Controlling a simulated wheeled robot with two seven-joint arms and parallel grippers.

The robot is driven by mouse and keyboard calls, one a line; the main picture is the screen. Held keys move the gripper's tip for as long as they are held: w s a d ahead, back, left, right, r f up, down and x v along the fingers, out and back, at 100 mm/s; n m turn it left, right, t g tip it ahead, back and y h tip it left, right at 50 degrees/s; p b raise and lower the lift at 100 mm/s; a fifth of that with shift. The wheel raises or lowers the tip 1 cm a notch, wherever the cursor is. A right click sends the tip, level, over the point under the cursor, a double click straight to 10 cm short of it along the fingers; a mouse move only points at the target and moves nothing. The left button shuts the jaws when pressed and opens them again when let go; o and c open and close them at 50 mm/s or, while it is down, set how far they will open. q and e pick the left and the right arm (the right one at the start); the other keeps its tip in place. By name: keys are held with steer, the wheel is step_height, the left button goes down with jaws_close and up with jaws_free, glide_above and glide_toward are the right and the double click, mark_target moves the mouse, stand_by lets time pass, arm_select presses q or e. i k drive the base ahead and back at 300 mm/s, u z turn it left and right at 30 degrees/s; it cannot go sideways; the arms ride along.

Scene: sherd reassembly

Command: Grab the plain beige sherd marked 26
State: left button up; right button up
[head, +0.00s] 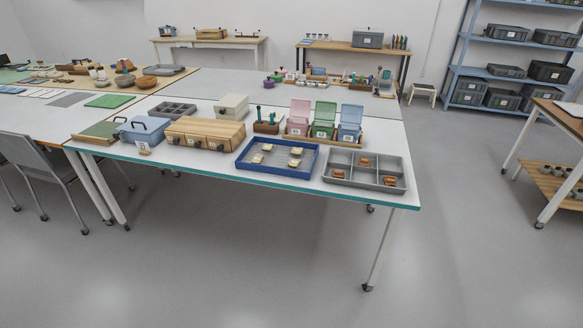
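Several small beige sherds lie apart in the blue tray near the table's front edge: one at the back left (267,147), one at the front left (257,158), one at the back right (296,151) and one at the front right (294,162). Any numbers on them are too small to read, so I cannot tell which is marked 26. A small tan piece (145,152) lies at the front edge, left of the wooden drawer box; I cannot tell what it is. Neither of my grippers is in view.
The blue tray (243,167) stands between the wooden drawer box (205,131) and a grey divided tray (365,184) holding orange-brown sherds (338,174). Pink, green and blue open-lidded boxes (323,130) stand behind. A grey chair (42,165) is at left. The floor in front (270,260) is clear.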

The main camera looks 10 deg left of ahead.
mark_target(295, 151)
steer(key=k, duration=0.65)
steer(key=u, duration=0.7)
steer(key=i, duration=0.8)
steer(key=u, duration=0.45)
steer(key=i, duration=0.9)
steer(key=z, duration=0.9)
steer(key=i, duration=0.65)
steer(key=z, duration=0.65)
